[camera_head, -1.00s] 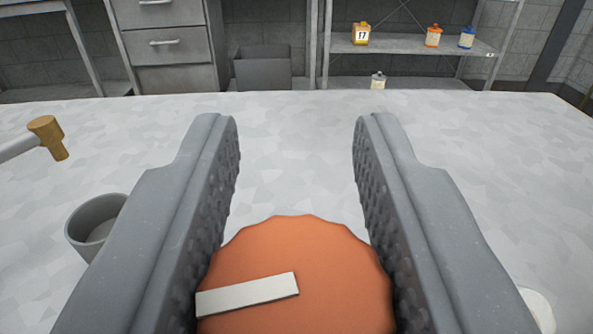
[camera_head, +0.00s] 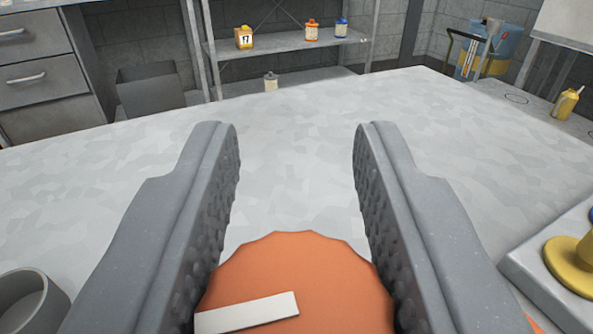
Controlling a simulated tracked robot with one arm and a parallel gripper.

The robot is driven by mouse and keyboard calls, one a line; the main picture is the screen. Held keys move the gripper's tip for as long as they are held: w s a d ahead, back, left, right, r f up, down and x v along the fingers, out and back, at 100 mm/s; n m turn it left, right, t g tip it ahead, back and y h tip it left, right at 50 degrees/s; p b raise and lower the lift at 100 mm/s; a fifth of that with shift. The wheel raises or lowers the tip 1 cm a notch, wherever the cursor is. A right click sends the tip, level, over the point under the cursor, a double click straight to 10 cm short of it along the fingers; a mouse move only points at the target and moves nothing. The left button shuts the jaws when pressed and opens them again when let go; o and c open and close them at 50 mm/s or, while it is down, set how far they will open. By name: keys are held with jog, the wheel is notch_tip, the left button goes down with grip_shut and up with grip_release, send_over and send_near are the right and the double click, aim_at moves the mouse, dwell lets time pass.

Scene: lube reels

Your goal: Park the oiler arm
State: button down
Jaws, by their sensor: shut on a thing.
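My gripper (camera_head: 297,130) has its two grey textured jaws on either side of an orange round piece (camera_head: 300,270) with a scalloped edge. The piece sits low between the jaws, and they are shut on it. A white bar mark (camera_head: 246,313) lies across its face, tilted slightly. Its lower part is cut off by the picture's bottom edge. No oiler arm shows in the current view.
A grey cup (camera_head: 30,300) stands at lower left. A pale block (camera_head: 540,265) with a yellow round part (camera_head: 572,265) is at right. Drawers (camera_head: 35,75), a bin (camera_head: 150,90) and a bottle shelf (camera_head: 290,48) stand behind.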

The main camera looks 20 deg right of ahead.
jog(key=c, duration=1)
grip_release()
jog(key=shift+c, duration=0.2)
jog(key=shift+a, duration=0.1)
jog(key=b+v, duration=1.1)
jog(key=v, duration=0.3)
jog(key=shift+b, duration=0.35)
jog(key=shift+w, duration=0.1)
